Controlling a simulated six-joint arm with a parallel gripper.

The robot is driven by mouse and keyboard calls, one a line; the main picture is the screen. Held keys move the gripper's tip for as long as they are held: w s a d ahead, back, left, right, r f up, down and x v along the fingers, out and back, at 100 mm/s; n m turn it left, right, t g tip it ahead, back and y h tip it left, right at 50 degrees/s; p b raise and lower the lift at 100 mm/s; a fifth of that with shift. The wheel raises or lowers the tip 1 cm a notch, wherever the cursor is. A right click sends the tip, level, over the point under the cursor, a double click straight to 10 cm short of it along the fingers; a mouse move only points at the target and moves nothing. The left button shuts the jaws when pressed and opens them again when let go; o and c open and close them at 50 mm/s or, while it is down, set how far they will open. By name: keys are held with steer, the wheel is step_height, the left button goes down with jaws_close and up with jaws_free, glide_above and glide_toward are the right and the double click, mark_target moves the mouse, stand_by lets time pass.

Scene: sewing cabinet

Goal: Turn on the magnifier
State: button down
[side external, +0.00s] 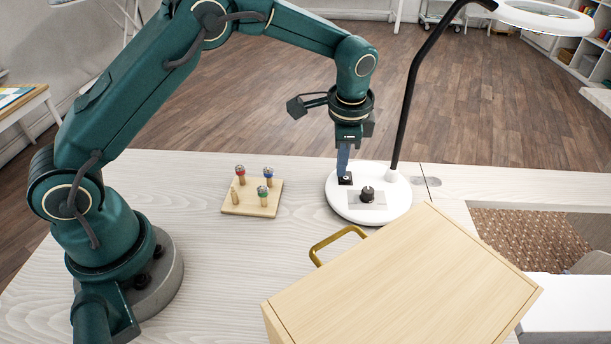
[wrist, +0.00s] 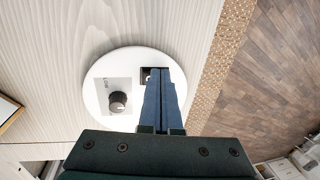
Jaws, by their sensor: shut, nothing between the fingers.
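The magnifier has a round white base (side external: 347,207) on the table, a black arm (side external: 408,95) and a white ring head (side external: 545,17) at the upper right. On the base are a dark knob (side external: 367,193) on a grey plate and a small black switch (side external: 346,179). In the wrist view the knob (wrist: 118,102) is left of my fingers and the switch (wrist: 146,74) shows partly beside the fingertips. My gripper (side external: 344,172) points down, shut and empty, with its tips at or just above the switch. I cannot tell whether they touch it. The fingers hide part of the switch.
A wooden box (side external: 400,285) with a brass handle (side external: 337,243) stands in front of the base. The pale table (side external: 210,270) is clear between the board and the box.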

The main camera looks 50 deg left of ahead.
mark_target(341, 179)
steer(key=shift+s+d, duration=0.15)
steer(key=shift+r, duration=0.15)
steer(key=shift+s+d+r, duration=0.15)
steer(key=shift+d+r, duration=0.05)
steer(key=shift+r, duration=1.05)
steer(key=shift+s+d+r, duration=0.15)
steer(key=shift+r, duration=1.05)
